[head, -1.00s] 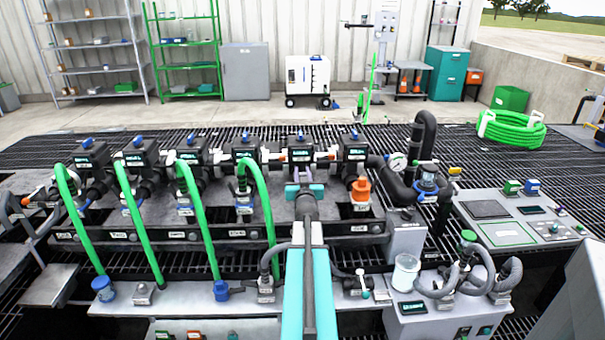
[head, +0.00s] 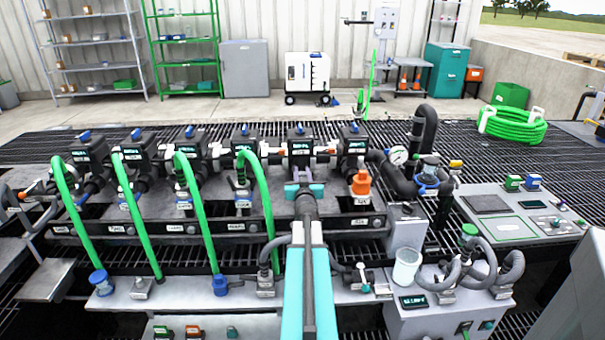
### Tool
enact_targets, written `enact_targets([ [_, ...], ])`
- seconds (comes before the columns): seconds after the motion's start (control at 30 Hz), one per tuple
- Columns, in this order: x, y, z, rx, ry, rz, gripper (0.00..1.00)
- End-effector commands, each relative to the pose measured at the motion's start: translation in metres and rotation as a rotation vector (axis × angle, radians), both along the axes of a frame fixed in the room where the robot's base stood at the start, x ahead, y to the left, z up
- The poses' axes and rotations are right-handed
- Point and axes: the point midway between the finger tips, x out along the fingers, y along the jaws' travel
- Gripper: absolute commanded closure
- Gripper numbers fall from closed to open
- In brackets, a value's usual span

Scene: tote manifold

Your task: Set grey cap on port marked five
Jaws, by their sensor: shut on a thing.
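My gripper (head: 304,190), with teal fingers, reaches forward from the bottom middle and sits in front of the fifth valve from the left (head: 300,143) of the manifold. It is shut on a grey thing, which I take to be the grey cap; the arm and fingers hide most of it. The port below that valve is hidden behind my gripper, so I cannot tell whether the cap touches it. The port labels are too small to read.
Green hoses (head: 196,210) arch from the four ports to the left. An orange cap (head: 361,184) sits on the port just right of my gripper. A pressure gauge (head: 398,155) and thick black pipes stand further right. A clear cup (head: 406,267) stands front right.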

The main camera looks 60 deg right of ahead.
Motion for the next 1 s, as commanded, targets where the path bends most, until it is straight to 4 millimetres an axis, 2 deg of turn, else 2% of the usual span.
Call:
enact_targets([
  [0.07, 0.000, 0.000, 0.000, -0.001, -0.001, 0.000, 1.00],
  [0.1, 0.000, 0.000, 0.000, -0.001, -0.001, 0.000, 0.72],
  [0.2, 0.000, 0.000, 0.000, 0.000, 0.000, 0.000, 0.55],
  [0.67, -0.002, 0.003, 0.000, 0.001, 0.001, 0.000, 0.55],
  [1.0, -0.016, 0.023, 0.000, 0.000, 0.000, 0.000, 0.55],
])
